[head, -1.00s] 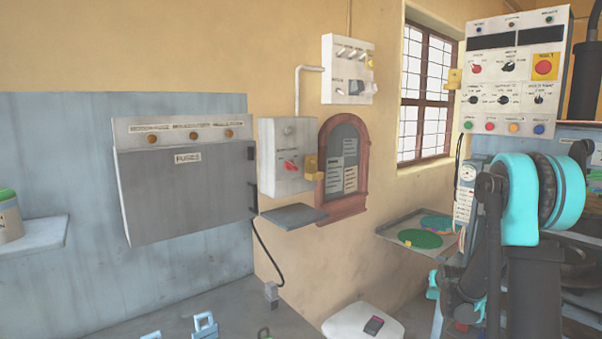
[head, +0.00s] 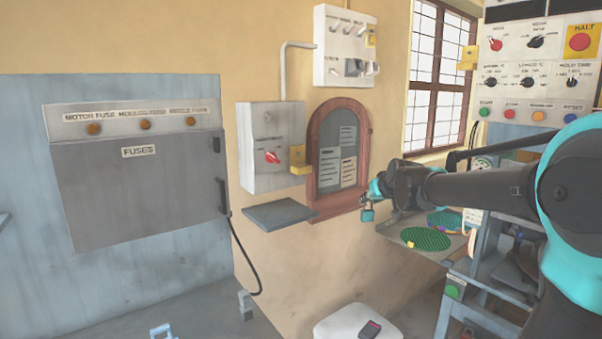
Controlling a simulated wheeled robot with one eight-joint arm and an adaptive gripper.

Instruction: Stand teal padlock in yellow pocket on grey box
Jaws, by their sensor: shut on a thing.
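The grey box (head: 256,122) with a red rotary switch hangs on the wall left of the arched notice board. Its yellow pocket (head: 298,164) sits at the box's lower right front. My gripper (head: 367,201) is shut on the teal padlock (head: 367,215), which hangs below the fingers with its shackle up. The padlock is in front of the notice board's right side, to the right of and lower than the yellow pocket, and apart from it. The fingertips are small and partly hidden in this view.
A dark shelf (head: 281,213) juts out below the grey box. The arched wooden notice board (head: 313,160) stands between pocket and padlock. Other yellow pockets show on the upper switch box (head: 371,37) and by the press panel (head: 469,57). A white stool (head: 335,325) stands below.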

